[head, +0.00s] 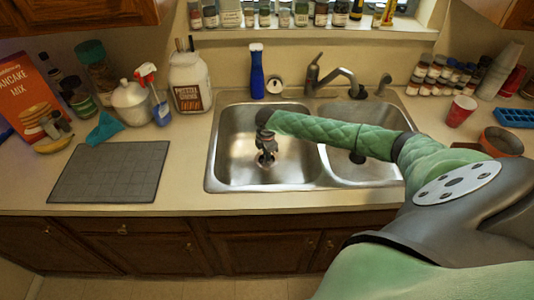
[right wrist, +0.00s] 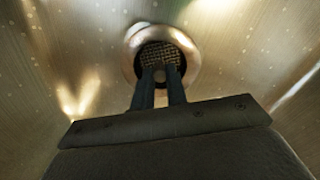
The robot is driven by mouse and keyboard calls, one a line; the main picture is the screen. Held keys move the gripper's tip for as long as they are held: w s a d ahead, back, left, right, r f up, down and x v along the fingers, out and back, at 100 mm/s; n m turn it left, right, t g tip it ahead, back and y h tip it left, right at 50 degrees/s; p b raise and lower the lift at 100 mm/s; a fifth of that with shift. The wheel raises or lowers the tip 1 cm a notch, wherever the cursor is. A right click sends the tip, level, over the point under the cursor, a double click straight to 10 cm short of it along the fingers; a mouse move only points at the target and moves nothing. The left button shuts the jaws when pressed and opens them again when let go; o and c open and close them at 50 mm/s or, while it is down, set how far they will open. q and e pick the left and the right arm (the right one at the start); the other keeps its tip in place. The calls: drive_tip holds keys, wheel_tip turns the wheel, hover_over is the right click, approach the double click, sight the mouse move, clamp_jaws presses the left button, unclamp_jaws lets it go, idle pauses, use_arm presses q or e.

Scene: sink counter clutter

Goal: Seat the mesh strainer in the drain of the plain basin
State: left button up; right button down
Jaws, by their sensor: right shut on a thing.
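The sink has two steel basins. My right arm reaches into the left basin (head: 235,150), with my right gripper (head: 266,157) pointing down at its floor, over the drain. In the right wrist view, my gripper's two dark fingers (right wrist: 161,76) are close together, shut on the round dark mesh strainer (right wrist: 160,50). The strainer lines up with the shiny drain ring (right wrist: 133,62), which shows around it. I cannot tell whether it rests in the drain or hangs just above. In the head view the strainer is hidden or too small to make out. My left gripper is not in view.
The right basin (head: 345,170) is partly covered by my right arm. The faucet (head: 335,78) and a blue bottle (head: 257,72) stand behind the sink. A grey mat (head: 110,172) lies at left, and a red cup (head: 461,111) stands at right.

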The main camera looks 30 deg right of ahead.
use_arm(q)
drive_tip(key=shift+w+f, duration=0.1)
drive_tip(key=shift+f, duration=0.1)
use_arm(e)
drive_tip(key=shift+f, duration=0.45)
drive_tip(key=c, duration=1.3)
unclamp_jaws()
drive_tip(key=shift+r+b, duration=0.6)
drive_tip(key=shift+b, duration=0.1)
wheel_tip(320, 180, up, 6)
drive_tip(key=shift+r+b, duration=0.15)
drive_tip(key=shift+b, duration=0.75)
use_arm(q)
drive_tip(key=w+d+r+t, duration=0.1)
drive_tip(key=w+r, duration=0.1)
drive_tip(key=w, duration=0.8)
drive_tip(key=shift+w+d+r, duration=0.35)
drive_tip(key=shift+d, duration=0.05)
use_arm(e)
drive_tip(key=shift+r, duration=0.3)
